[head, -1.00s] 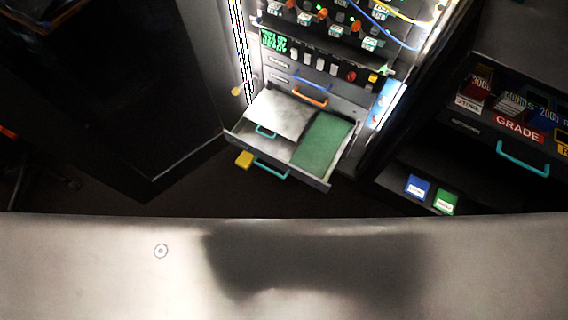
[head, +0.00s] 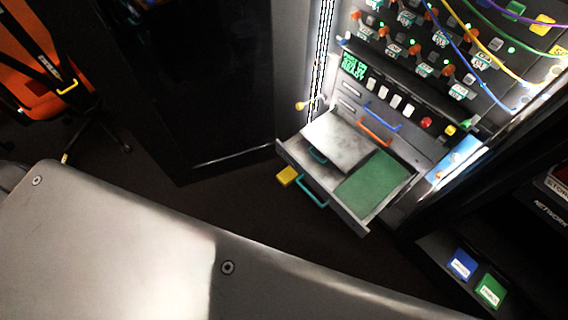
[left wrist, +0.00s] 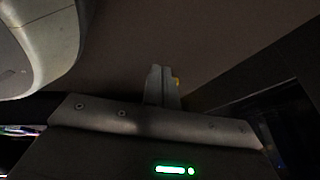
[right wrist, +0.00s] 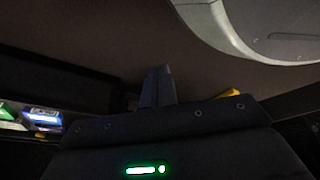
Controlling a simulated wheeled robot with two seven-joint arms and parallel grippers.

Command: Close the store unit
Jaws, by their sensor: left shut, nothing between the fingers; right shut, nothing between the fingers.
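The store unit (head: 352,108) is a lit rack with cables, switches and drawers, at the upper right of the head view. Its lowest drawer (head: 287,152) is pulled out. A pale panel (head: 347,137) and a green panel (head: 368,183) lie inside the drawer. A teal handle (head: 313,197) and a yellow tab (head: 288,176) are on the drawer front. The blue handle (head: 383,119) and orange handle (head: 374,134) are above it. My left gripper (left wrist: 162,84) and right gripper (right wrist: 158,84) show only in their wrist views, shut and empty, away from the drawer.
A dark cabinet (head: 205,90) stands left of the unit. An orange chair (head: 35,70) is at the far left. A dark shelf at lower right holds a blue box (head: 462,264) and a green box (head: 491,290). Dark open floor (head: 250,205) lies before the drawer.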

